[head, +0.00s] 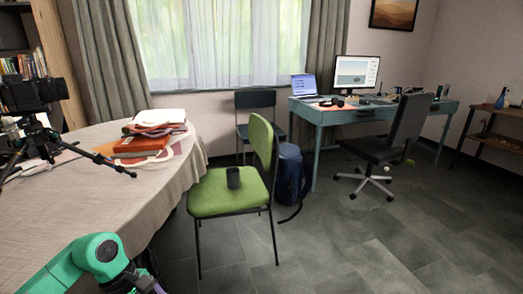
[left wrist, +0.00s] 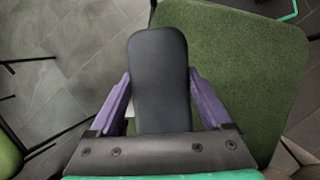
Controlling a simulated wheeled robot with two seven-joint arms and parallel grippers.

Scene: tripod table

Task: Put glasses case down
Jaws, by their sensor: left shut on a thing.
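The glasses case (left wrist: 158,75) is a long, dark grey, rounded box in the left wrist view. My left gripper (left wrist: 158,95) has its two purple fingers against the long sides of the case and is shut on it. Behind the case in that view is a green textured seat (left wrist: 245,60), with grey floor to the left. I cannot tell whether the case touches the seat. In the head view, only my green arm link and a bit of purple show at the bottom left; the case is not visible there. My right gripper is not in view.
A green chair (head: 209,198) with a dark cup-like thing (head: 233,178) on its seat stands beside the cloth-covered table (head: 95,208). The table holds a camera on a tripod (head: 45,128) and stacked books (head: 141,147). A desk (head: 335,116) and office chair (head: 404,131) stand farther back.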

